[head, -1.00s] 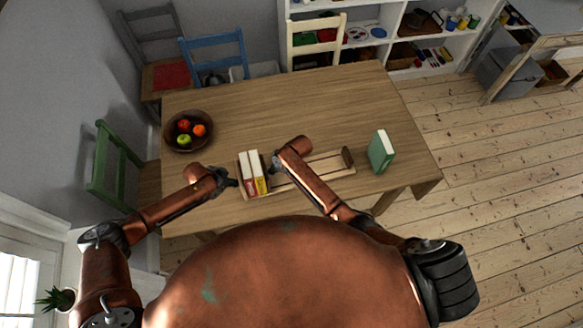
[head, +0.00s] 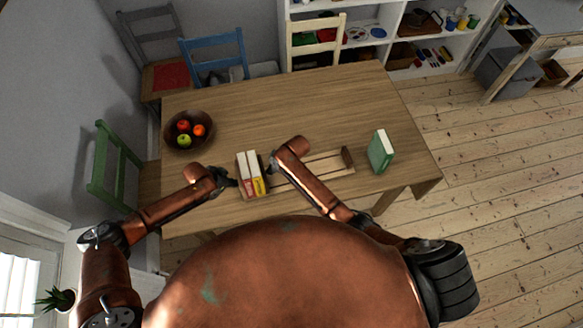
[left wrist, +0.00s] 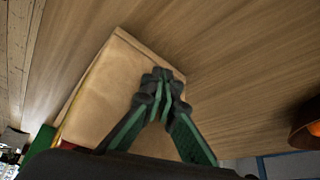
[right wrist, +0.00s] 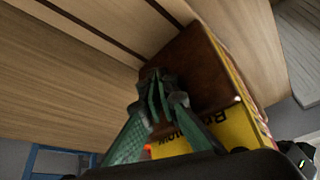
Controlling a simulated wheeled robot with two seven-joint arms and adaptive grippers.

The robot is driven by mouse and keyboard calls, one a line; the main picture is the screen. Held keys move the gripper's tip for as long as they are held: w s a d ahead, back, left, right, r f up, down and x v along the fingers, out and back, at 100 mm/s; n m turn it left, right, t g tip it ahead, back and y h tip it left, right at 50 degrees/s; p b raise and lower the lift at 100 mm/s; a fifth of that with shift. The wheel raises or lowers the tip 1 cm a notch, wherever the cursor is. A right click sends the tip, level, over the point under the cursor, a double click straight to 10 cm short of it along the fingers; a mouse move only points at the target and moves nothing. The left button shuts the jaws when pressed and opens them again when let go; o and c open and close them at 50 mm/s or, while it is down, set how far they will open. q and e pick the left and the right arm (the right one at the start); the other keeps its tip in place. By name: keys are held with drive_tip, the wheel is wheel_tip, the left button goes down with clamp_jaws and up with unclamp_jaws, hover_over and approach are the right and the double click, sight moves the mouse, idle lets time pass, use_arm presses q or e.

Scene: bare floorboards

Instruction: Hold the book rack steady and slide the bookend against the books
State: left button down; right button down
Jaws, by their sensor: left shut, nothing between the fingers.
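The wooden book rack (head: 318,168) lies along the table's near side. Books (head: 251,174), one red and one yellow at the spine, stand at its left end. In the right wrist view the dark brown bookend (right wrist: 198,68) stands beside the yellow book (right wrist: 185,143); any small gap is hard to judge. My right gripper (right wrist: 157,76) is shut, its tips at the bookend's face; the head view mostly hides this contact. My left gripper (left wrist: 162,76) is shut and empty at the outer face of the rack's pale end panel (left wrist: 105,88); touching cannot be told.
A green book (head: 381,152) stands on the table (head: 300,100), right of the rack. A bowl of fruit (head: 188,131) sits at the left. Chairs stand around the left and far sides. The table's middle is clear.

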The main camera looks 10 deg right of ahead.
use_arm(q)
drive_tip(key=shift+d+r, duration=0.1)
drive_tip(key=shift+d, duration=0.35)
use_arm(e)
drive_tip(key=shift+s+a+r, duration=0.1)
drive_tip(key=shift+a, duration=0.35)
use_arm(q)
drive_tip(key=shift+a, duration=0.2)
use_arm(e)
drive_tip(key=shift+d, duration=2.2)
use_arm(q)
drive_tip(key=shift+a, duration=0.15)
use_arm(e)
wheel_tip(320, 180, up, 12)
use_arm(q)
drive_tip(key=shift+a, duration=0.1)
drive_tip(key=shift+s+a, duration=0.1)
drive_tip(key=shift+a, duration=1.8)
wheel_tip(320, 180, up, 12)
drive_tip(key=shift+f, duration=0.2)
use_arm(e)
drive_tip(key=shift+d, duration=0.15)
